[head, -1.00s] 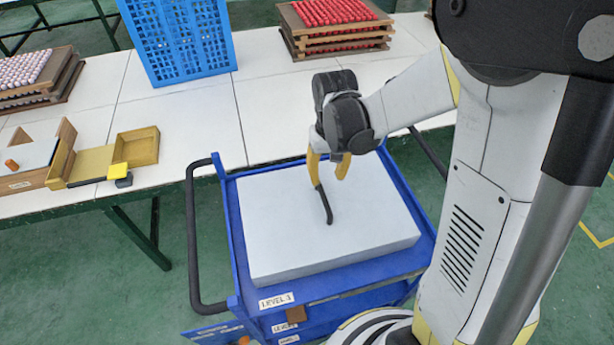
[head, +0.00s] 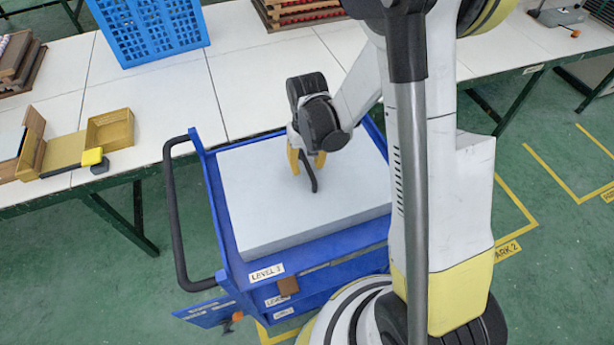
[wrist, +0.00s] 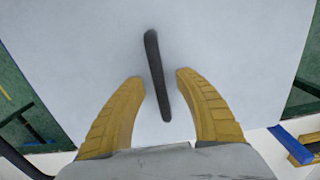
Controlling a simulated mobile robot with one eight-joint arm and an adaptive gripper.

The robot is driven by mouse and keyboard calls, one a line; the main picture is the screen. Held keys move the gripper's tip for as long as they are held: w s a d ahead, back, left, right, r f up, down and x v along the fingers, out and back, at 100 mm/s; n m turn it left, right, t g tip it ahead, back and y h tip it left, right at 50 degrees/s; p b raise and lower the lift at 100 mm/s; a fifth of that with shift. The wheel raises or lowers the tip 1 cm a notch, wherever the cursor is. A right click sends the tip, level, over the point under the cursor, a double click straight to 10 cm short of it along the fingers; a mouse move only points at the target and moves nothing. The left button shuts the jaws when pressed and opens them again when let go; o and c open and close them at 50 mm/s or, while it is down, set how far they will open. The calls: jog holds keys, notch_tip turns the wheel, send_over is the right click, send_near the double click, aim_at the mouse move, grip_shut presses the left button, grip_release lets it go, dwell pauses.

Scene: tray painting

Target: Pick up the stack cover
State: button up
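The stack cover (head: 255,195) is a pale, flat slab lying on top of the blue cart (head: 222,235). A dark bar handle (head: 311,183) rises from its top; it also shows in the wrist view (wrist: 155,65). My gripper (head: 307,168) is low over the cover, pointing down. In the wrist view its yellow fingers (wrist: 160,78) are spread, one on each side of the handle's lower part. A gap shows between the handle and each finger. Whether the fingertips touch the cover I cannot tell.
White tables run behind the cart, with a blue crate (head: 150,30), a yellow open box (head: 110,130) and stacked trays (head: 290,10). The cart has a black side handle (head: 172,220).

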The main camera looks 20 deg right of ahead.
grip_shut()
notch_tip(320, 180, up, 10)
jog(key=p, duration=0.2)
jog(key=shift+p, duration=0.3)
notch_tip(320, 180, up, 9)
jog(key=p, duration=0.6)
